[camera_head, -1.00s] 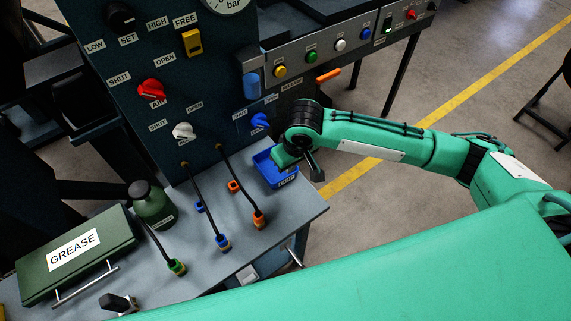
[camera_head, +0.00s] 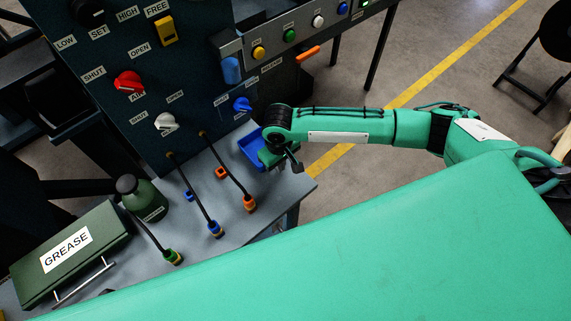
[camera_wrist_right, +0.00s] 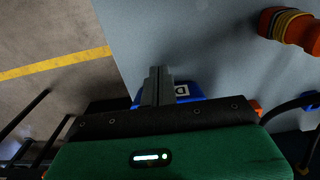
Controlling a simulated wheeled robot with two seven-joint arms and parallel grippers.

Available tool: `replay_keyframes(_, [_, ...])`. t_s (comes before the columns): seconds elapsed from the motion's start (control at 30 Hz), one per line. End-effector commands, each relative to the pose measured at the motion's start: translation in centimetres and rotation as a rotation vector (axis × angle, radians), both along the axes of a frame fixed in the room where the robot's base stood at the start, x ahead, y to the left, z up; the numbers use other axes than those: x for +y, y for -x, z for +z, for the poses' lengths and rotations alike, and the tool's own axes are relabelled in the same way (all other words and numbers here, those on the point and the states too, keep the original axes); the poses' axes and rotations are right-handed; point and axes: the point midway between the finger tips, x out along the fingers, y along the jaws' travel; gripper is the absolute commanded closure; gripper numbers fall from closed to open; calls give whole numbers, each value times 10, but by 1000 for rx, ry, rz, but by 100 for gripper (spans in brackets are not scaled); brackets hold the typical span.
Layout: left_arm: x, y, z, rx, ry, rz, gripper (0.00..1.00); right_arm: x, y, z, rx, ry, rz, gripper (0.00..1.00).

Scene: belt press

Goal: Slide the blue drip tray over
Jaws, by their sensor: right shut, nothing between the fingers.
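The blue drip tray (camera_head: 249,146) sits on the grey bench top near its right end, below the blue knob. My right gripper (camera_head: 273,158) is shut and empty, low over the right part of the tray and hiding some of it. In the right wrist view, the closed fingers (camera_wrist_right: 157,86) stand in front of the tray (camera_wrist_right: 192,90), whose label is partly visible. I cannot tell whether the fingertips touch the tray. My left gripper is not in view.
Several cables end in coloured plugs, including an orange one (camera_head: 249,203), left of the tray. An orange socket (camera_head: 221,173) lies nearby. A green grease box (camera_head: 68,252) and bottle (camera_head: 140,198) stand further left. The control panel rises behind. Open floor lies right.

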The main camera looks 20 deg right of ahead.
Motion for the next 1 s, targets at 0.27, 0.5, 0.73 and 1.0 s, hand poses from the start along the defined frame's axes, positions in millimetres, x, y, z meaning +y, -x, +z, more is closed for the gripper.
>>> replay_keyframes(0.27, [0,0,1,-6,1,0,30,4,-11,0,1,0,1,100])
replay_keyframes(0.5, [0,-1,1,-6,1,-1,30,4,-11,0,0,-1,1,100])
replay_keyframes(0.73, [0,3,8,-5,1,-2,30,13,-33,3,-2,-2,-2,100])
replay_keyframes(1.0, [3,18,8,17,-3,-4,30,26,-72,1,-1,-1,-1,100])
